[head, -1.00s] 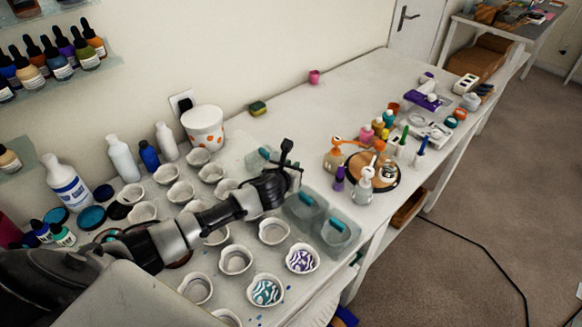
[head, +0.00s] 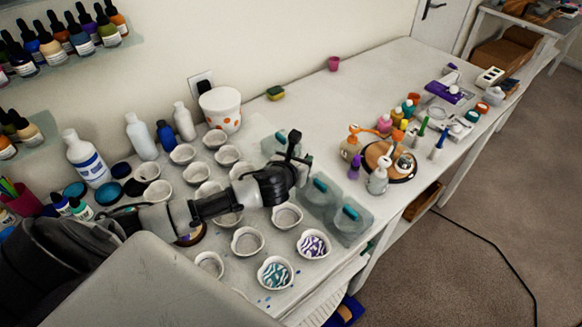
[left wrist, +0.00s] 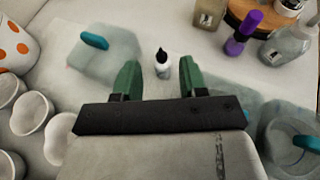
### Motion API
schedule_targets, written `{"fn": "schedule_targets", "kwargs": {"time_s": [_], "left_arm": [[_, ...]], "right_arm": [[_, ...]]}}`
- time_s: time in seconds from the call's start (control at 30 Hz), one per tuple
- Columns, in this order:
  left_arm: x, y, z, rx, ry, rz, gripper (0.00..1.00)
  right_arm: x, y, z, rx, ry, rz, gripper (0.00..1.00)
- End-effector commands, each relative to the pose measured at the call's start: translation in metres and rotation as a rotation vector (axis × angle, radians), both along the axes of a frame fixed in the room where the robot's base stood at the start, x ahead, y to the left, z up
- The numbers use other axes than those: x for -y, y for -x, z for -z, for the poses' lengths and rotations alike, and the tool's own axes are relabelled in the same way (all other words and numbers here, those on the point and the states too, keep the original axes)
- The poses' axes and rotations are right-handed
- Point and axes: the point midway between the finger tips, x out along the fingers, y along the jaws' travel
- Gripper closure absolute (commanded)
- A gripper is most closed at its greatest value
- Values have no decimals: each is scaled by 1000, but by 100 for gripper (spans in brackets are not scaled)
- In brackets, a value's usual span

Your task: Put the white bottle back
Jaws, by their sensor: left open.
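A small white bottle with a black pointed cap (left wrist: 162,68) stands upright on the table in the left wrist view. My left gripper (left wrist: 160,64) is open, with one green finger on each side of the bottle and a gap showing on both sides. In the head view my left gripper (head: 294,153) is over the table between clear molds, and I cannot make out the small bottle there. Other white bottles (head: 140,136) (head: 184,122) stand at the back left by the wall. My right gripper is not in view.
Several white cups (head: 247,241) stand under and around my left arm. Clear molds with teal sticks (head: 350,222) lie right of the gripper. A round wooden board (head: 402,172) with bottles is farther right. Wall shelves (head: 75,62) hold dropper bottles.

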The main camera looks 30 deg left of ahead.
Motion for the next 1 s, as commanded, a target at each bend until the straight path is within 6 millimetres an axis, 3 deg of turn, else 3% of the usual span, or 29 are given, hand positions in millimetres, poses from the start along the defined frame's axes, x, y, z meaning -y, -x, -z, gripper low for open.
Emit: {"fn": "schedule_targets", "kwargs": {"time_s": [0.2,0.4,1.0], "left_arm": [[4,37,-14,0,-1,2,58],[6,55,-23,1,-1,0,58],[7,58,-25,1,0,0,58]], "right_arm": [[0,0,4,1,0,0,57],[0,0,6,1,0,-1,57],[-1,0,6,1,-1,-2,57]]}}
